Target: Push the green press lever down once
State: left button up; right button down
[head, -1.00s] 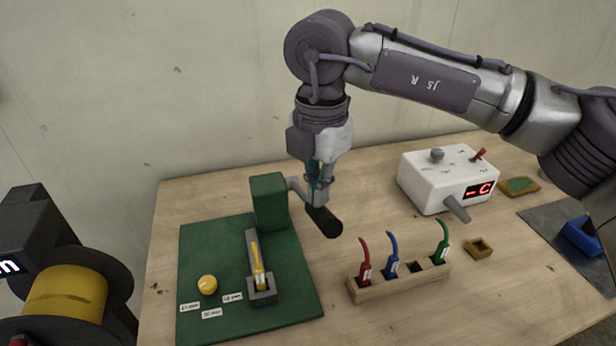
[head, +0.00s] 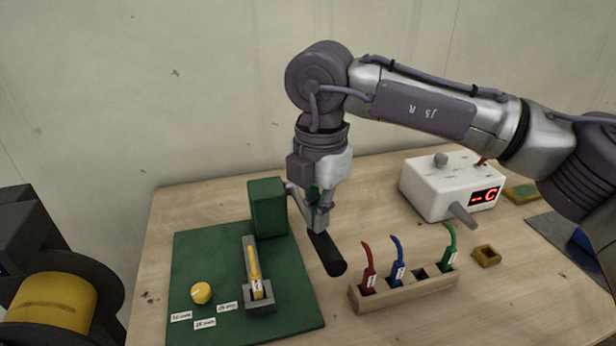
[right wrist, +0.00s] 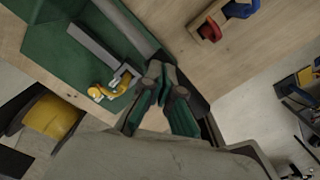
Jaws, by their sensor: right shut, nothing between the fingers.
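The green press (head: 268,208) stands at the back of a green board (head: 200,255) on the table. Its lever slopes from the block toward the front and ends in a black grip (head: 327,254), right of the board. My right gripper (head: 320,226) is shut and empty, pointing down, with its fingertips at the upper end of the black grip; they seem to touch it. In the right wrist view the shut fingers (right wrist: 162,78) are close above the lever, and the contact itself is hidden. My left gripper is not in view.
A yellow knob (head: 201,293) and a yellow lever (head: 254,265) in a grey slot sit on the board. A wooden rack (head: 405,290) with red, blue and green hooked pieces stands close right of the grip. A white box (head: 440,185) with a display stands behind.

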jog(key=shift+f+b, duration=1.25)
jog(key=shift+f, duration=0.45)
jog(key=shift+r, duration=0.25)
jog(key=shift+w+r+p, duration=0.15)
jog(key=shift+r+p, duration=1.05)
jog(key=shift+r, duration=0.5)
notch_tip(320, 180, up, 14)
jog(key=p, duration=0.8)
jog(key=shift+f, duration=0.25)
